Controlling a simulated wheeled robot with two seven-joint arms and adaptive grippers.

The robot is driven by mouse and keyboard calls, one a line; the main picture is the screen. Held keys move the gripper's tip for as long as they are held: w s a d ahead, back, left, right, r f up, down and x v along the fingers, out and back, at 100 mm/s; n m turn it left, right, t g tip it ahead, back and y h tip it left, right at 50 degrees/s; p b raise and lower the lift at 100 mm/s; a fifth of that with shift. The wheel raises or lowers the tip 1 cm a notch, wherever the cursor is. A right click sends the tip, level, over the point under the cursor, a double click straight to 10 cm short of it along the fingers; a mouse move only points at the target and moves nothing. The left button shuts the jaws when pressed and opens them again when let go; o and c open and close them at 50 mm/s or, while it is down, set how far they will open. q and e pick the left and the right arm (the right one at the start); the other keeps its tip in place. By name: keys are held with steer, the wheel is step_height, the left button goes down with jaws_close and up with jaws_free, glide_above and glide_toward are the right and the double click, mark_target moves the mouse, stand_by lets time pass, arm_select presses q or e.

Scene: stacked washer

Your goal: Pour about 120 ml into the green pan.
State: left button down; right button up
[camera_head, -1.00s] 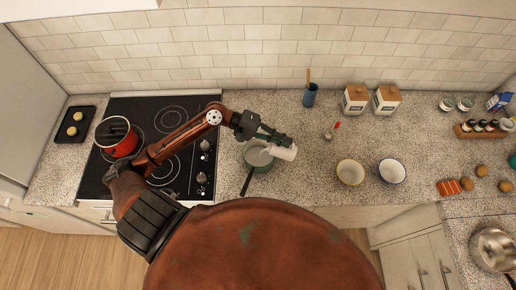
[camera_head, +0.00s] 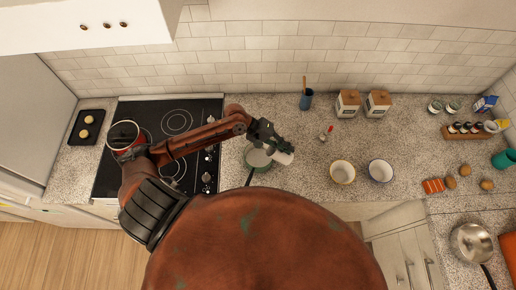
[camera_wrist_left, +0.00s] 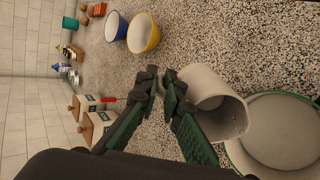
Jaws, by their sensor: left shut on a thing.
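The green pan (camera_head: 250,166) stands on the counter just right of the stove, its dark handle toward the front. It also shows at the right edge of the wrist view (camera_wrist_left: 232,156), with a pale grey inside. My left gripper (camera_head: 276,146) is shut on a white cup (camera_head: 284,158) above the pan's right side. In the left wrist view, the fingers (camera_wrist_left: 172,98) hold the cup (camera_wrist_left: 205,88) by its side. The cup is tilted, its open mouth toward the pan. I cannot make out any liquid stream. My right gripper is not in view.
A red pot (camera_head: 124,139) stands on the black stove (camera_head: 165,110) at left. A cream bowl (camera_head: 342,172) and a blue-rimmed bowl (camera_head: 380,171) stand right of the pan. Two canisters (camera_head: 348,104) and a blue utensil holder (camera_head: 306,99) stand by the back wall.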

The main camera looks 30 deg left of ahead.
arm_select(q)
steer(key=shift+w+d+r+y+p, duration=0.2)
steer(key=shift+d+r+y+p, duration=0.4)
steer(key=shift+p, duration=1.75)
steer(key=shift+w+d+f+g+y+b, duration=0.1)
steer(key=shift+w+d+f+g+y, duration=0.4)
steer(key=shift+d+f+y, duration=1.15)
steer(key=shift+w+d+f+g+y+b, duration=0.1)
steer(key=shift+w+d+f+g+y, duration=0.25)
steer(key=shift+d+f+g+y, duration=0.9)
steer(key=shift+w+d+f+t+y+b, duration=0.1)
steer(key=shift+w+d+f+y, duration=0.6)
steer(key=shift+f+y, duration=1.45)
steer(key=shift+s+d+f+h, duration=0.25)
steer(key=shift+f+h, duration=0.25)
steer(key=shift+h, duration=0.05)
